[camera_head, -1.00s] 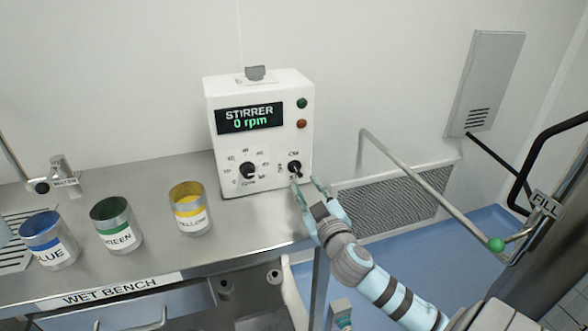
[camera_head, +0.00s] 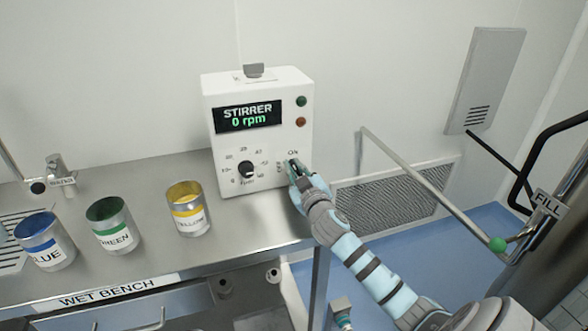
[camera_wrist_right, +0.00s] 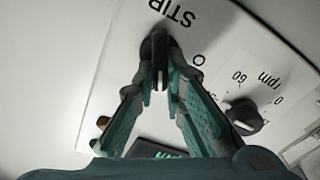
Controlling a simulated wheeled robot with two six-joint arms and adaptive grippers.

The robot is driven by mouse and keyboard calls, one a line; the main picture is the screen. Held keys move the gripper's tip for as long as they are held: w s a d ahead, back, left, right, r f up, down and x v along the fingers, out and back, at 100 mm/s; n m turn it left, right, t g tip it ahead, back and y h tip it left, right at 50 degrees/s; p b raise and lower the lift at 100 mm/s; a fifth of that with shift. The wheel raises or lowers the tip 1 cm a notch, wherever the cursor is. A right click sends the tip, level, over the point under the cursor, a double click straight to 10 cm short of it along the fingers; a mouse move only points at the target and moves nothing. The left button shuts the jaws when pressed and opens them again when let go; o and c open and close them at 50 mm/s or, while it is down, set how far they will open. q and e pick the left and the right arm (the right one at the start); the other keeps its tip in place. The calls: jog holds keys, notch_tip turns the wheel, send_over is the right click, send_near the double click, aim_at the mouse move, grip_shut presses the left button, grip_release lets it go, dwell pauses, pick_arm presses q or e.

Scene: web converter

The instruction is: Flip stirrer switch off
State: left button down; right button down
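The stirrer box (camera_head: 262,152) is white and stands on the bench against the wall. Its display (camera_head: 248,115) reads 0 rpm. The stirrer switch is at its lower right, under the "ON" label, mostly hidden by my right gripper (camera_head: 297,172) in the head view. In the right wrist view the black switch (camera_wrist_right: 160,52) shows between the fingertips of my right gripper (camera_wrist_right: 161,82). The fingertips have come close together around its lever, one on each side. Contact is hard to make out. My left gripper is not in view.
A speed knob (camera_head: 246,171) sits left of the switch; it also shows in the wrist view (camera_wrist_right: 246,117). Blue (camera_head: 46,243), green (camera_head: 114,226) and yellow (camera_head: 188,209) cups stand on the bench (camera_head: 150,172). A metal rail (camera_head: 410,180) runs to the right.

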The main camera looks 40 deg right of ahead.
jog(key=shift+n, duration=0.3)
jog(key=shift+a+n+p, duration=0.15)
jog(key=shift+n+p, duration=0.6)
jog(key=shift+n, duration=0.05)
jog(key=n+p, duration=0.1)
jog(key=n, duration=0.2)
jog(key=shift+w+a+f+n+p, duration=0.1)
jog(key=shift+f+n+p, duration=0.05)
jog(key=shift+n+p, duration=0.2)
jog(key=n+p, duration=0.1)
jog(key=n, duration=0.2)
jog(key=shift+a+f, duration=0.1)
jog(key=shift+f, duration=0.05)
jog(key=shift+w+f+n+p, duration=0.1)
jog(key=shift+n+p, duration=0.45)
jog(key=shift+n, duration=1.3)
jog(key=c, duration=1.7)
grip_release()
jog(key=shift+o, duration=0.2)
